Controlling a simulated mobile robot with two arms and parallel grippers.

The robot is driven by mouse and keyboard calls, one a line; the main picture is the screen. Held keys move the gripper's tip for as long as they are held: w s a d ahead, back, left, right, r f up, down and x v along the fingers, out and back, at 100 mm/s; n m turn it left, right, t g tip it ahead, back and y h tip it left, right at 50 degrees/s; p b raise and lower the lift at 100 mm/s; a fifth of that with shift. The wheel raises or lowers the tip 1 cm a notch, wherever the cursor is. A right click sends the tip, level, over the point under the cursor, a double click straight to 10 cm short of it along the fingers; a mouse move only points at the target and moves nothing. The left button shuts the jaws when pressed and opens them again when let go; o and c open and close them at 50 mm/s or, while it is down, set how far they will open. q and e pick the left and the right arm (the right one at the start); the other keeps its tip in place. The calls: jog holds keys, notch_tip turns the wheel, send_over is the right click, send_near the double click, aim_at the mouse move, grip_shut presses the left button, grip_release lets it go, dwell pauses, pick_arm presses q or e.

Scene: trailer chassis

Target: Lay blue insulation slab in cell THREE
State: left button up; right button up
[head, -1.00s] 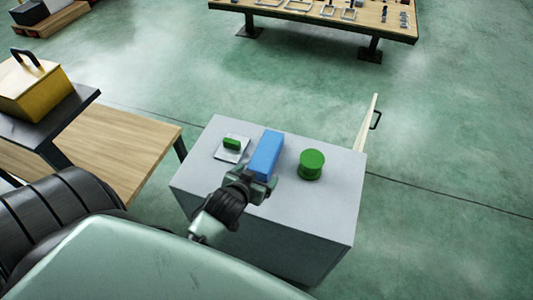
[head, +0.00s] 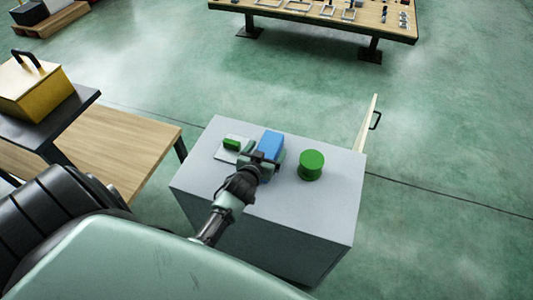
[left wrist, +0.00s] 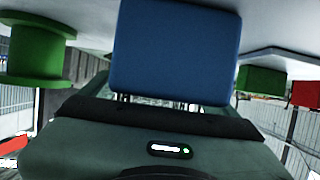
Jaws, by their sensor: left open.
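The blue insulation slab (head: 271,142) lies on top of a grey cabinet (head: 325,205). My left gripper (head: 264,160) is open at the slab's near end, its fingers seeming to lie to either side of it and hiding that end. In the left wrist view the slab (left wrist: 175,50) fills the upper middle, close in front of the gripper body. Whether the fingers touch it cannot be told. My right gripper is not in view. I cannot make out cell THREE.
A green spool (head: 312,165) stands right of the slab. A small green block (head: 232,144) sits on a white plate (head: 222,155) to its left.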

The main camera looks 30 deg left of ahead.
pick_arm(q)
jog(key=shift+w+a+f, duration=0.1)
jog(key=shift+w+f, duration=0.05)
jog(key=shift+w, duration=0.15)
jog(key=c, duration=1.7)
jog(key=shift+o, duration=0.2)
